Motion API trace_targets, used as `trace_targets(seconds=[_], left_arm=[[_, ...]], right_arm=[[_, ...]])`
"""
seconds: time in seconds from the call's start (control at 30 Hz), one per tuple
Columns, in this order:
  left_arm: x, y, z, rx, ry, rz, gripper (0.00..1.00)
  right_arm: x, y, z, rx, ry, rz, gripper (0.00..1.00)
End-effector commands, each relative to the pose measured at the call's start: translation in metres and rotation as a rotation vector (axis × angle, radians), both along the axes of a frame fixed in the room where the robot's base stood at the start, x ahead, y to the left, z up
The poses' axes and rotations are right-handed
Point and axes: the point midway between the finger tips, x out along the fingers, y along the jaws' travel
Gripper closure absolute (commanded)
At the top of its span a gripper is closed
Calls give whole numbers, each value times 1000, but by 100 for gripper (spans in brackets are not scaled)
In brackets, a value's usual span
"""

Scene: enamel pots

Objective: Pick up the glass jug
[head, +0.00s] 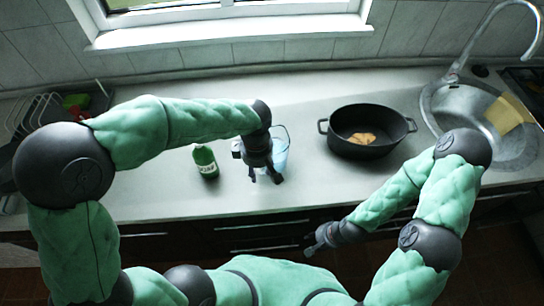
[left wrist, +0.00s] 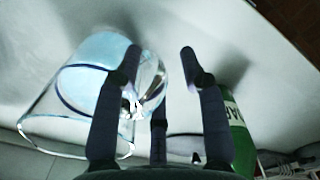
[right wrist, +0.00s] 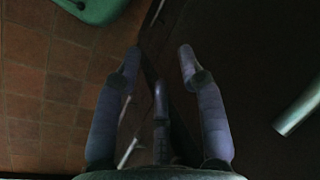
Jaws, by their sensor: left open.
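The glass jug (head: 281,150) is clear with a blue tint and stands on the counter, partly hidden behind my left gripper (head: 265,178). In the left wrist view the jug (left wrist: 62,108) fills the left side, with its handle towards the fingers. My left gripper (left wrist: 160,62) is open; its left finger overlaps the jug in the picture, and I cannot tell whether they touch. My right gripper (head: 310,249) hangs in front of the counter, away from the jug. In the right wrist view the right gripper (right wrist: 160,55) has its fingers apart with nothing between them.
A black pot (head: 366,147) with yellowish food stands to the right. A sink (head: 477,118) is at far right, a dish rack (head: 55,108) at far left. The counter front is clear.

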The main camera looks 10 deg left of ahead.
Motion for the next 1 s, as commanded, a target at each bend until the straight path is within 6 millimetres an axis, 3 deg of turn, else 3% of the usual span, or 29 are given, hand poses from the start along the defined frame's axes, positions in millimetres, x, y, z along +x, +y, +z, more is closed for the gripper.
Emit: trace_targets(seconds=[0.07, 0.2, 1.0], left_arm=[[0, 0, 1, 0, 0, 0, 61], [0, 0, 1, 0, 0, 0, 100], [2, 0, 13, -3, -8, 1, 100]], right_arm=[[0, 0, 0, 0, 0, 0, 60], [0, 0, 0, 0, 0, 0, 60], [0, 0, 4, 0, 0, 0, 60]])
